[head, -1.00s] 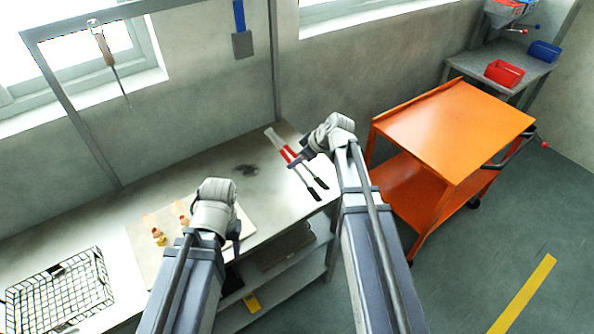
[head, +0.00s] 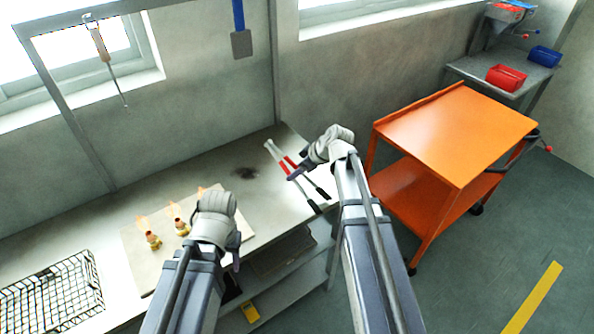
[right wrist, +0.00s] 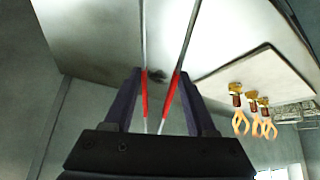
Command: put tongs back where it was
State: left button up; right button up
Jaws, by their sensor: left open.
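The tongs (head: 287,163) have pale metal ends, red middle sections and black tips. They are at the right end of the metal bench (head: 205,180). My right gripper (head: 295,172) is closed around them at the red sections. In the right wrist view the tongs (right wrist: 170,97) run between the two fingers of the right gripper (right wrist: 160,80). Whether they touch the bench I cannot tell. My left gripper (head: 236,260) is open over the front edge of the bench, its fingers mostly hidden behind my wrist.
A screwdriver (head: 102,45) and a blue-handled scraper (head: 241,43) hang from a frame behind. An orange cart (head: 450,130) stands right of the bench.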

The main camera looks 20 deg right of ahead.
jog(key=o, duration=0.4)
jog(key=shift+c, duration=0.2)
jog(key=p+v, duration=1)
jog(key=v, duration=0.2)
jog(key=shift+r+p, duration=0.3)
jog(key=shift+r, duration=0.1)
jog(key=shift+s, duration=0.1)
jog(key=s+a+f+m+g+h, duration=0.2)
jog(key=s+a+h, duration=0.1)
jog(key=s+a, duration=0.5)
jog(key=s+a+f+m+g+h, duration=0.2)
jog(key=s+a+m+g, duration=0.1)
jog(key=s+a, duration=0.6)
jog(key=shift+s+a+m+h, duration=0.3)
jog(key=shift+s+h, duration=0.1)
jog(key=shift+s, duration=0.35)
